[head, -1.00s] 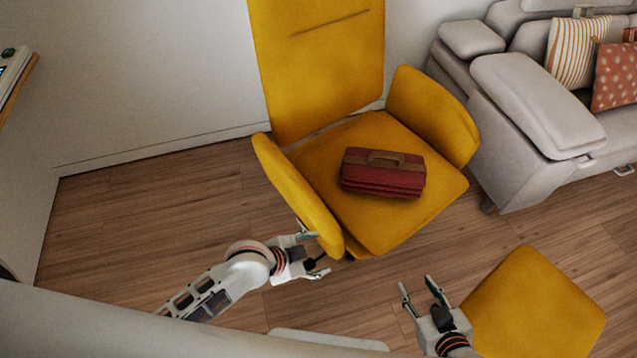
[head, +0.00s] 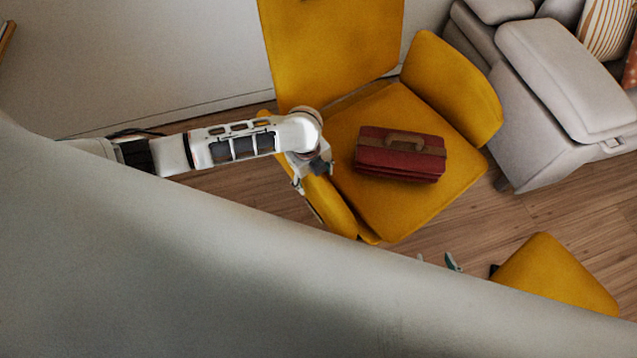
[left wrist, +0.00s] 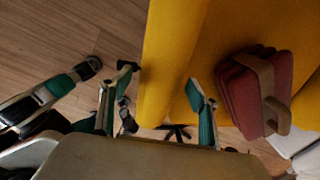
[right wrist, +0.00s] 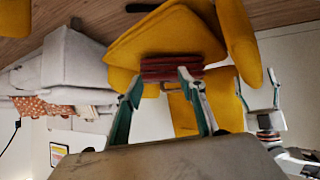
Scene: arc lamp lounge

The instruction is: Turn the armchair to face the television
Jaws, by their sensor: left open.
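The yellow armchair (head: 330,45) stands against the wall, its seat opening toward the lower right in the head view. A dark red bag (head: 400,155) lies on its seat. My left gripper (head: 313,180) is at the chair's left armrest. In the left wrist view its open fingers (left wrist: 160,85) stand on either side of the yellow armrest (left wrist: 172,45); contact cannot be told. My right gripper (right wrist: 160,85) is open and empty in the right wrist view, with the bag and chair beyond it. In the head view only its fingertips show. No television is visible.
A grey sofa (head: 560,80) with cushions stands close to the chair's right side. A yellow footstool (head: 555,275) is on the wood floor at lower right. A pale wall (head: 150,60) runs behind the chair. A large grey surface covers the lower left of the head view.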

